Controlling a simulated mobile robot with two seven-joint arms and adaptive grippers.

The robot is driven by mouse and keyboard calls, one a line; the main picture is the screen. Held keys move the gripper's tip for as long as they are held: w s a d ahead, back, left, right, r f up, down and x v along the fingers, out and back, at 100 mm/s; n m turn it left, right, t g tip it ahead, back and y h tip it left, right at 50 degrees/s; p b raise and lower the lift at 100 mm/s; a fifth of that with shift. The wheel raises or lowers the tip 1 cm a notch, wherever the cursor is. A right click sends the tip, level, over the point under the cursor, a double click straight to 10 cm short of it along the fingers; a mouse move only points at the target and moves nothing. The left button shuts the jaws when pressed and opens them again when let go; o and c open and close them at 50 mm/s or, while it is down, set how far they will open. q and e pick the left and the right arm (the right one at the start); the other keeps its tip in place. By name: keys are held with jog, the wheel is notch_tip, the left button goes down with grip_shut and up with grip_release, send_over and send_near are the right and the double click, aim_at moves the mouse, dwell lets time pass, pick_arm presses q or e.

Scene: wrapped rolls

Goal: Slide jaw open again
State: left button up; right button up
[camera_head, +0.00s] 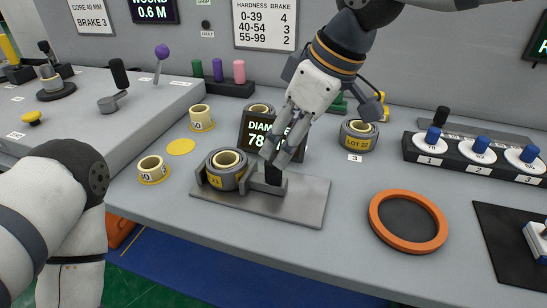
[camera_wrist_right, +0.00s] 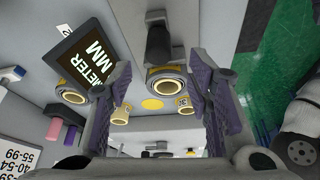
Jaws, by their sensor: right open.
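The grey measuring gauge (camera_head: 300,200) is a flat plate on the bench with upright jaws. A dark wrapped roll with a yellow label (camera_head: 226,170) stands between the jaws at its left end. The sliding jaw (camera_head: 268,184), with a black upright handle, is at the roll's right side; I cannot tell whether it touches the roll. My right gripper (camera_head: 279,152) is open just above and around the handle. In the right wrist view, the open fingers (camera_wrist_right: 165,85) spread wide, with the dark handle (camera_wrist_right: 160,42) and roll (camera_wrist_right: 166,82) between them. My left gripper is out of view.
A diameter display (camera_head: 262,135) stands right behind the gauge. Other rolls stand near it, including one labelled LOT 22 (camera_head: 357,136). An orange ring (camera_head: 408,221) lies to the right. A row of numbered blue-knobbed dials (camera_head: 481,150) is further right. Bench in front of the ring is clear.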

aim_at(266, 174)
jog(key=x, duration=0.7)
jog(key=shift+d+f, duration=0.1)
grip_shut()
